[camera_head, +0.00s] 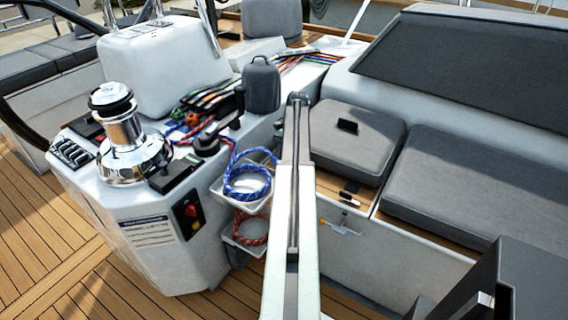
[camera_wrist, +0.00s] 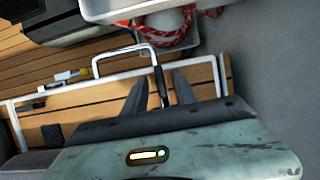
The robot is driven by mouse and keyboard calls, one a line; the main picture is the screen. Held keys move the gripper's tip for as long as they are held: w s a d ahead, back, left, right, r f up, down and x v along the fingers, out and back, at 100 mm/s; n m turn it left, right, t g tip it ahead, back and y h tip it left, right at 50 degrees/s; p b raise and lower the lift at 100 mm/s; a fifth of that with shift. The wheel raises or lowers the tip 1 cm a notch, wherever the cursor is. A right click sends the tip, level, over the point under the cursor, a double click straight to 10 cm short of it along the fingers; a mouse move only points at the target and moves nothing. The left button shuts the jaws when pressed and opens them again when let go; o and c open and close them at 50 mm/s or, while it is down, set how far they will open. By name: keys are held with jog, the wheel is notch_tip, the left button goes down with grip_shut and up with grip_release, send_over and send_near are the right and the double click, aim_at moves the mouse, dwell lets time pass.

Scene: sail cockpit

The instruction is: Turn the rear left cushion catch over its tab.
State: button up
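A grey seat cushion (camera_head: 350,145) lies left of a longer grey cushion (camera_head: 480,195). A small black piece (camera_head: 347,126) stands on the shorter cushion, and a small dark fitting (camera_head: 349,198) lies on the wood strip at its front edge. I cannot tell which piece is the catch and which the tab. In the wrist view my gripper (camera_wrist: 160,76) is open, its two dark fingers apart over wooden boards. A thin dark bar (camera_wrist: 160,88) shows between them, touching or not I cannot tell. In the head view my arm hides the gripper.
A white bent rail (camera_wrist: 124,53) is just beyond the fingers. Trays of blue rope (camera_head: 248,180) and red rope (camera_head: 250,230) hang left of my arm. A yellow-and-white handle (camera_head: 340,229) is on the seat front. A winch (camera_head: 127,135) stands on the console.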

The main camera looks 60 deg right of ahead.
jog(key=p+v, duration=0.7)
jog(key=v, duration=0.1)
jog(key=shift+f, duration=0.1)
